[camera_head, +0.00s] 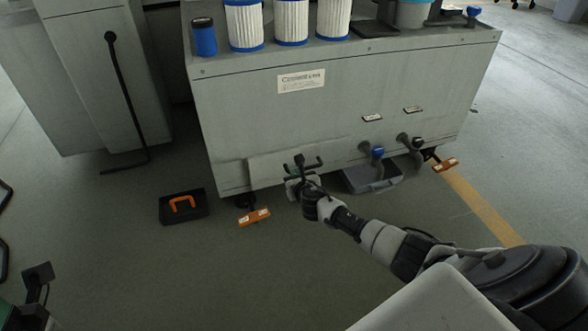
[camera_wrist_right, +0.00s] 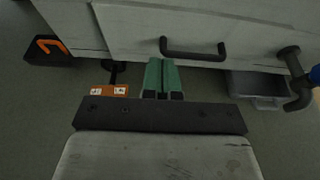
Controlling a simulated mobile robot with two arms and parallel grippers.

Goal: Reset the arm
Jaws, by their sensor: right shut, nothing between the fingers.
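My right arm reaches from the lower right of the head view to the front of the grey coolant cabinet (camera_head: 330,110). My right gripper (camera_head: 301,172) is low in front of a panel (camera_head: 265,170) with a dark bar handle. In the right wrist view its green fingers (camera_wrist_right: 162,75) are together with nothing between them. The dark handle (camera_wrist_right: 195,54) is just beyond and to the right of the fingertips, and the fingers do not enclose it. Whether they touch the panel I cannot tell. My left gripper is not in view.
A black tray with an orange handle (camera_head: 173,206) lies on the floor to the left. Orange-topped feet (camera_head: 255,217) stand under the cabinet. A grey bin (camera_head: 372,178) sits below blue and black valves. Filters (camera_head: 291,22) stand on top. Floor nearer me is mostly clear.

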